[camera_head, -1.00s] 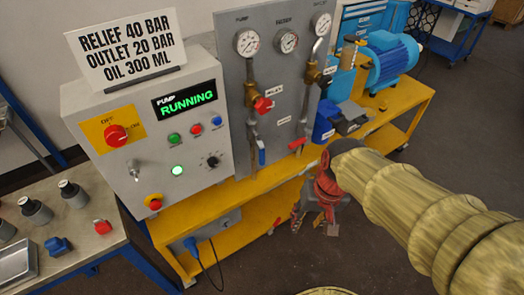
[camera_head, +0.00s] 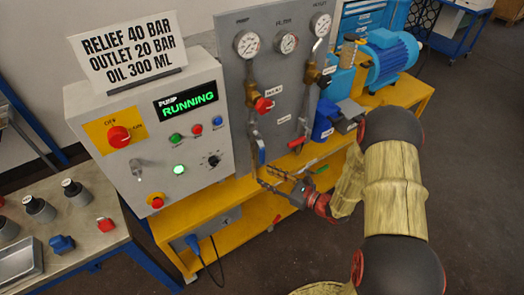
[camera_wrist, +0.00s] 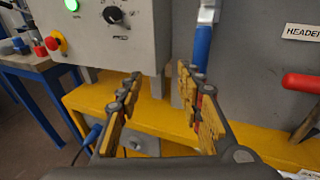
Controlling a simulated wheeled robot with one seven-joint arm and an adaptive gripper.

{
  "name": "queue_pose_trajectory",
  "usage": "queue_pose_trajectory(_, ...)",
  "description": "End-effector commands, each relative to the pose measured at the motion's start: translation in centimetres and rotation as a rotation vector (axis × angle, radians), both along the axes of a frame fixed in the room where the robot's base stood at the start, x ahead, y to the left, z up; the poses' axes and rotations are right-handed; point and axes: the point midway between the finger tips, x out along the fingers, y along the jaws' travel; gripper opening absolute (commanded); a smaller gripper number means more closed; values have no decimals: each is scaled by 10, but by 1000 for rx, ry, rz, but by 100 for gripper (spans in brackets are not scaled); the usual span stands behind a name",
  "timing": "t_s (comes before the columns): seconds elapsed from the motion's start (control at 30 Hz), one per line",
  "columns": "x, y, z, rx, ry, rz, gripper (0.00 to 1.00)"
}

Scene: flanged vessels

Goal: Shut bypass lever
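A blue-handled lever (camera_head: 261,150) hangs straight down from the left pipe on the grey panel. It also shows in the wrist view (camera_wrist: 202,48), upright, just beyond and slightly right of my right finger's tip. A red-handled lever (camera_head: 297,142) sits on the right pipe, sticking out sideways; in the wrist view its red handle (camera_wrist: 301,82) is at the right edge. I cannot read which lever is the bypass. My gripper (camera_head: 267,177) is open and empty, below and in front of the blue lever. In the wrist view my gripper (camera_wrist: 158,76) has its fingers apart.
The grey control box (camera_head: 150,140) with its green RUNNING display stands left of the levers. The yellow bench (camera_head: 190,210) runs beneath. A HEADER label (camera_wrist: 301,32) is right of the blue lever. A red relief knob (camera_head: 263,105) sits above it.

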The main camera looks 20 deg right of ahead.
Motion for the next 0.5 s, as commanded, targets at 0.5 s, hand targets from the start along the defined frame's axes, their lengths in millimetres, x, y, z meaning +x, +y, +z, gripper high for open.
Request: queue_pose_trajectory(0.5,63,-25,32,72,-95,-173,37)
